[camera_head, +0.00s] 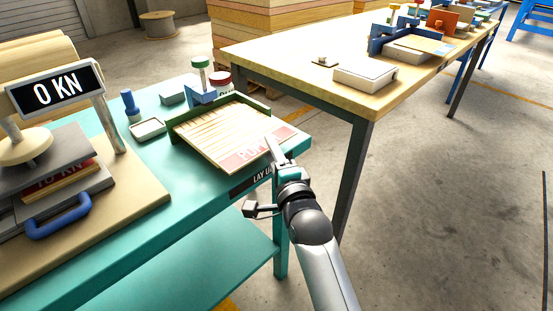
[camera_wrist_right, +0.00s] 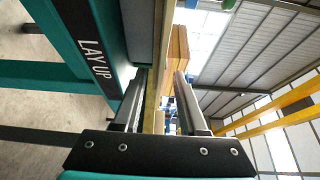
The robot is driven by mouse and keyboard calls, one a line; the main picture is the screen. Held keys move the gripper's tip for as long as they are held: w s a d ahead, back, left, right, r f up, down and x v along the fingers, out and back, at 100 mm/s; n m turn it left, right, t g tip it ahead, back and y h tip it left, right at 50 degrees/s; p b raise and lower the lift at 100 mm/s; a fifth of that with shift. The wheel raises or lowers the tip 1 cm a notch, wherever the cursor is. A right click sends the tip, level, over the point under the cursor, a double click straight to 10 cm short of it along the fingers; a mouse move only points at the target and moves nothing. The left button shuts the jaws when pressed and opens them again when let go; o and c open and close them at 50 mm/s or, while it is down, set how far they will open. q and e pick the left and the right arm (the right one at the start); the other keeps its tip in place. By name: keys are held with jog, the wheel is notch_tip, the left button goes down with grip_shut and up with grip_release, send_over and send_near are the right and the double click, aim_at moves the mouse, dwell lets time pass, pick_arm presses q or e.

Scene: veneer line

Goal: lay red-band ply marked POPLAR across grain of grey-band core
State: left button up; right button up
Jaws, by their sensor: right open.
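The red-band ply (camera_head: 222,133), a pale, streaked sheet, lies on the green lay-up fixture (camera_head: 257,104) at the right end of the teal table. Its red band (camera_head: 250,157) faces me, its lettering partly hidden by my right gripper. No grey-band core can be made out; I cannot tell whether one lies under the ply. My right gripper (camera_head: 273,146) is at the ply's near right edge. In the wrist view my right gripper (camera_wrist_right: 161,75) is open, with a thin pale edge (camera_wrist_right: 154,85) between its fingers; I cannot tell whether they touch it. My left gripper is out of view.
A press with a 0 KN display (camera_head: 54,89) and blue handle (camera_head: 58,220) stands left.

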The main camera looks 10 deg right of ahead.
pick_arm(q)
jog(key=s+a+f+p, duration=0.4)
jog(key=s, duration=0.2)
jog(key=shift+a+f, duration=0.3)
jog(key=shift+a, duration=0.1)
pick_arm(e)
jog(key=s+d, duration=0.2)
jog(key=s, duration=1.3)
jog(key=shift+d, duration=0.25)
jog(key=shift+f, duration=0.1)
